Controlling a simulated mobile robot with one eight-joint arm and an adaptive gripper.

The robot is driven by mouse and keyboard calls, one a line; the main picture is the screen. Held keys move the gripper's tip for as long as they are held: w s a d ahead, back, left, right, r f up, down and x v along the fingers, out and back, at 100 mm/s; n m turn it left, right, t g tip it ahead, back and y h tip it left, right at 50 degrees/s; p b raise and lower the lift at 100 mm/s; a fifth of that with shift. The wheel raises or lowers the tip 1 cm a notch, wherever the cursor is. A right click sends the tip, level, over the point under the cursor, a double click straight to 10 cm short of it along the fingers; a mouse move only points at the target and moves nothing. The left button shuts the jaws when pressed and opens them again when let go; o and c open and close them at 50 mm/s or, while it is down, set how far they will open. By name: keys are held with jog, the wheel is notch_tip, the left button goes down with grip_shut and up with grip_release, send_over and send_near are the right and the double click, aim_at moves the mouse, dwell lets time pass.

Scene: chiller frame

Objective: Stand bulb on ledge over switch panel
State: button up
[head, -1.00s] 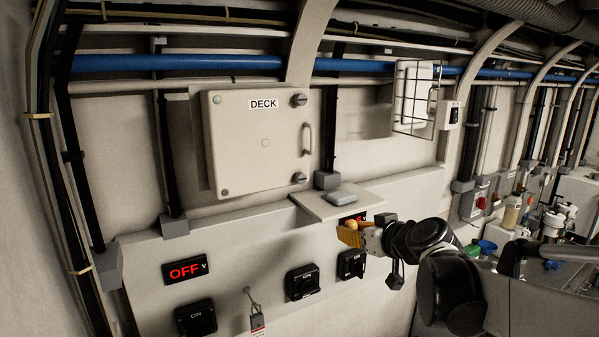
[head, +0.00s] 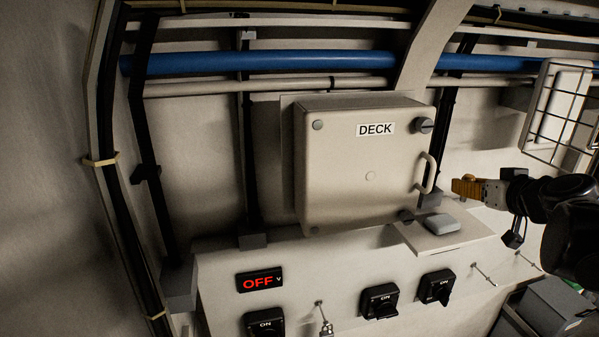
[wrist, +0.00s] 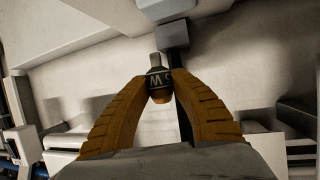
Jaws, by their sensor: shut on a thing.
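My gripper (head: 460,187) has orange-yellow fingers and is in the air just above the ledge, at its right part, in the head view. In the wrist view its fingertips (wrist: 161,77) are shut on a small bulb (wrist: 158,84), with a dark lettered band, a grey end and an amber end. The bulb cannot be made out in the head view. The ledge (head: 468,233) is a pale flat shelf sticking out above the switch panel (head: 345,268). The bulb looks clear of the ledge.
A grey rounded block (head: 442,223) lies on the ledge, towards its left. The DECK box (head: 350,165), with its handle (head: 427,174), is just left of my gripper. A wire cage (head: 560,110) hangs at the upper right. The ledge's right part looks bare.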

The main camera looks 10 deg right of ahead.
jog(key=w+d+f, duration=0.2)
jog(key=d, duration=0.1)
jog(key=w+d+f, duration=0.1)
jog(key=shift+w+d, duration=0.1)
jog(key=shift+d, duration=0.1)
jog(key=shift+w+d+f, duration=0.25)
jog(key=shift+d+f, duration=0.05)
jog(key=shift+f, duration=0.2)
jog(key=shift+f+p, duration=0.35)
jog(key=shift+f, duration=1.55)
jog(key=shift+f, duration=0.2)
jog(key=o, duration=1)
jog(key=shift+r, duration=0.1)
jog(key=shift+c, duration=0.2)
